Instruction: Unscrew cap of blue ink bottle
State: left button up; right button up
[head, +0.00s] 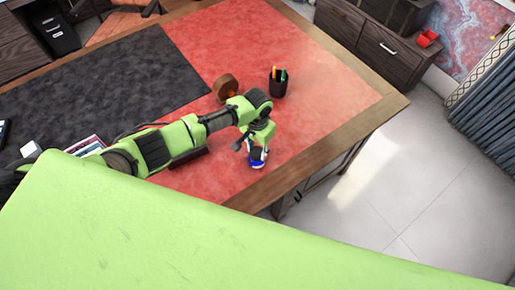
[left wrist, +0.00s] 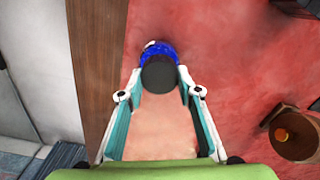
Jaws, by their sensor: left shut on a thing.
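The blue ink bottle (head: 258,164) stands on the red leather near the desk's front right edge. In the left wrist view, its blue body (left wrist: 158,49) shows behind a round dark cap (left wrist: 159,74). My left gripper (head: 257,151) reaches down over the bottle from above. In the left wrist view, the fingertips of my left gripper (left wrist: 159,78) are on both sides of the dark cap and shut on it. The bottle's lower part is mostly hidden. My right gripper is not in view.
A black pen cup (head: 277,86) and a round brown wooden object (head: 225,88) stand farther back on the red leather. A dark mat (head: 100,88) covers the left of the desk. The wooden desk edge (head: 285,180) is close to the bottle.

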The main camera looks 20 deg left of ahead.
aim_at(257, 150)
pick_arm(q)
jog(key=shift+s+f, duration=0.1)
jog(key=shift+n, duration=0.4)
jog(key=shift+r, duration=1.5)
jog(key=shift+w+r, duration=0.15)
jog(key=shift+w, duration=0.05)
jog(key=shift+r, duration=1.95)
